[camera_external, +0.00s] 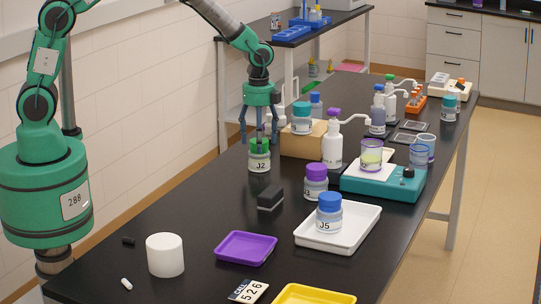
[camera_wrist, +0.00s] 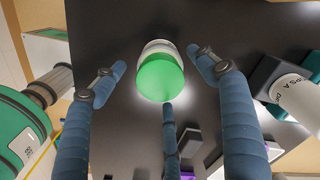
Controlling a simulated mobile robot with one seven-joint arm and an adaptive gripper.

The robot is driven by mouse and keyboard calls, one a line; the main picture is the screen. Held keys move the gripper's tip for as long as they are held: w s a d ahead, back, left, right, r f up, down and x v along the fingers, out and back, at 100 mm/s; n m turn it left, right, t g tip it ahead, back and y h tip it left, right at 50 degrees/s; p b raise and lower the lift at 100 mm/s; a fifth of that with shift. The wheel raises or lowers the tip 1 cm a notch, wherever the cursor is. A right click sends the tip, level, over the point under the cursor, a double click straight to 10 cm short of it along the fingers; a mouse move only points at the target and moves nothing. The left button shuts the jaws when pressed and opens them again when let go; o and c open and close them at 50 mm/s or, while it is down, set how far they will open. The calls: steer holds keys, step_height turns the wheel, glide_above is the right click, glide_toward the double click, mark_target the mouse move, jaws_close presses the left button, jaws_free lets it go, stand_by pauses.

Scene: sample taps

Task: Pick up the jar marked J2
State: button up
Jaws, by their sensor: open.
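The jar marked J2 (camera_external: 260,158) stands upright on the black bench, with a green lid and a pale label. In the wrist view its green lid (camera_wrist: 160,77) lies between the spread blue fingers. My gripper (camera_external: 260,140) is open directly above and around the top of the jar, pointing down. In the wrist view my gripper (camera_wrist: 160,75) has fingers on the left, right and below the lid, with visible gaps at the sides. Whether any finger touches the jar cannot be told.
A wooden block (camera_external: 303,143) bearing a teal-lidded jar (camera_external: 301,118) and a white purple-topped bottle (camera_external: 332,148) stand close on the right. A black block (camera_external: 271,196) lies in front. Jar J5 (camera_external: 328,219) sits on a white tray (camera_external: 362,222). Bench left of J2 is clear.

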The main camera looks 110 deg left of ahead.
steer(key=shift+f+b, duration=0.4)
steer(key=shift+f, duration=1.85)
steer(key=shift+c, duration=0.2)
steer(key=c, duration=1.3)
